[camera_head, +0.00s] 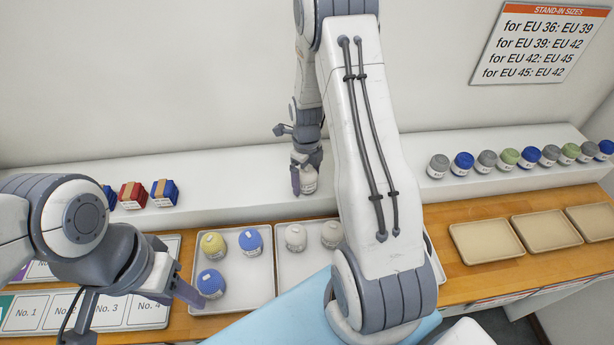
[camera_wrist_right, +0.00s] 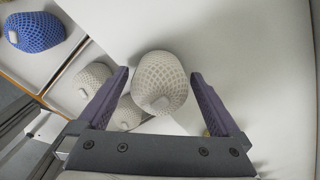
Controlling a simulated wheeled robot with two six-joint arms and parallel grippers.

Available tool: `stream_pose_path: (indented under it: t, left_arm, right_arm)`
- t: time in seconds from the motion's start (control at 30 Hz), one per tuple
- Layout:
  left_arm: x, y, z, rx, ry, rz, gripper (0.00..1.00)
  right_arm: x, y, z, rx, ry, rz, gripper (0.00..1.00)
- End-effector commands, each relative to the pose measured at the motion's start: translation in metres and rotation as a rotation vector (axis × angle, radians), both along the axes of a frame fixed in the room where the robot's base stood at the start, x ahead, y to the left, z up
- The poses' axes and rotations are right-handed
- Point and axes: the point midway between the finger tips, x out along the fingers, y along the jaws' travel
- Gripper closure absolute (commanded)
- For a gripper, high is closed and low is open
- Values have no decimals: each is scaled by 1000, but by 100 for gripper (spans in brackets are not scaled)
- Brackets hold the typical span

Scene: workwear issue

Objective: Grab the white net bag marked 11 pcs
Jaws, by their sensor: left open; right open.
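A white net bag (camera_head: 310,184) stands on the raised white shelf, partly hidden by my right gripper (camera_head: 301,182). In the right wrist view this white net bag (camera_wrist_right: 162,85) sits between the two open fingers of my right gripper (camera_wrist_right: 160,78), with a gap at each side. Its tag print is too small to read. Two more white net bags, one on the left (camera_head: 296,237) and one on the right (camera_head: 332,234), lie in a tray below the shelf. My left gripper (camera_head: 132,312) is open and empty over the number cards, left of the yellow and blue bags.
A tray (camera_head: 240,299) holds a yellow bag (camera_head: 213,244) and two blue bags (camera_head: 251,241). Red and blue packs (camera_head: 132,195) stand on the shelf at left. Several grey, blue and green bags (camera_head: 487,161) line the shelf at right. Empty trays (camera_head: 497,240) lie on the right counter.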

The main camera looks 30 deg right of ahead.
Motion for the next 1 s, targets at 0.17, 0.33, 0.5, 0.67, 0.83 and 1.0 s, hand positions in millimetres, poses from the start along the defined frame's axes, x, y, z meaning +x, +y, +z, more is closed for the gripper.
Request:
stream_pose_path:
  t: [0.17,0.33,0.5,0.67,0.83,1.0]
  left_arm:
    - [0,0,-1,0,0,0,50]
    - [0,0,-1,0,0,0,50]
    - [0,0,0,0,0,0,50]
    - [0,0,-1,0,0,0,50]
    - [0,0,-6,0,0,1,50]
    - [0,0,-18,0,0,2,50]
  right_arm:
    - [0,0,0,0,0,0,0]
    - [0,0,0,0,0,0,61]
    - [0,0,0,0,0,0,82]
    - [0,0,1,-1,-1,0,82]
    - [1,0,10,-1,-4,0,82]
    - [2,-1,35,-3,-7,0,82]
